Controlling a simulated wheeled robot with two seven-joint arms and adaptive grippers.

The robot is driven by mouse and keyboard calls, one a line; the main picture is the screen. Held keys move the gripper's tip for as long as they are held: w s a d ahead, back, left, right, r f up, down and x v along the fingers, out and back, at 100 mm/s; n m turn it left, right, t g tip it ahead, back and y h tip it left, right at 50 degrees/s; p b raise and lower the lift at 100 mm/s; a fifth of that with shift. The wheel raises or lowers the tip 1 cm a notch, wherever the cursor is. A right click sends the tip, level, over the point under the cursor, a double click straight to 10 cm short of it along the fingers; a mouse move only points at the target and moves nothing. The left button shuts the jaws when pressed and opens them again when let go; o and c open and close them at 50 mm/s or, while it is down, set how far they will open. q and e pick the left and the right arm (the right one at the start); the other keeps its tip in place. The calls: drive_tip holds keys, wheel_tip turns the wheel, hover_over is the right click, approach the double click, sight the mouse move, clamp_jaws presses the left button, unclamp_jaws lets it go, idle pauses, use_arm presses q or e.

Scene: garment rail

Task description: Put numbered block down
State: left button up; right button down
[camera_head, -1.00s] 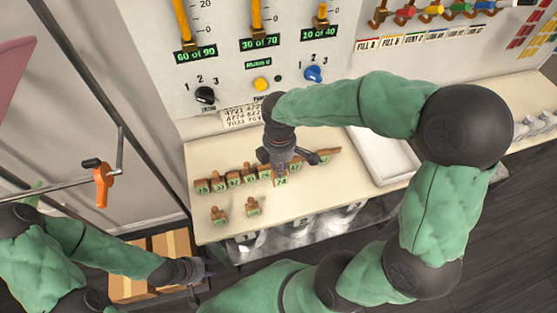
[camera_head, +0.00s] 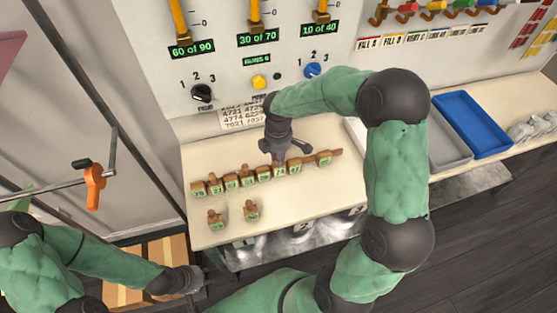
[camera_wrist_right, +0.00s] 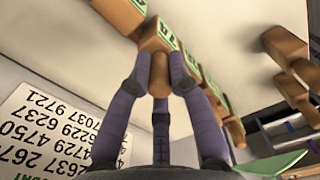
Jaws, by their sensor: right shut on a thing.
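My right gripper (camera_head: 279,158) is shut on the knob of a numbered block marked 74 (camera_head: 280,171). In the right wrist view the fingers close around the brown knob (camera_wrist_right: 160,75), with the block body (camera_wrist_right: 158,38) beyond it. The block is in line with a row of similar blocks on the cream counter, just left of the block marked 47 (camera_head: 295,169). I cannot tell whether it touches the counter. Two more blocks (camera_head: 215,219) (camera_head: 251,211) stand in front of the row. My left gripper (camera_head: 198,283) is low at left; its fingers are unclear.
The cream counter (camera_head: 225,160) has free room behind the row. A gap separates block 47 from the rightmost block (camera_head: 323,158). A grey tray (camera_head: 450,150) and a blue tray (camera_head: 480,125) lie right. A crank with an orange handle (camera_head: 94,187) is at left.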

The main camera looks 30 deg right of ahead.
drive_tip(key=shift+f, duration=0.45)
drive_tip(key=shift+f, duration=0.1)
drive_tip(key=c, duration=1.1)
unclamp_jaws()
drive_tip(key=shift+c, duration=0.2)
wheel_tip(320, 180, up, 12)
drive_tip(key=p, duration=0.3)
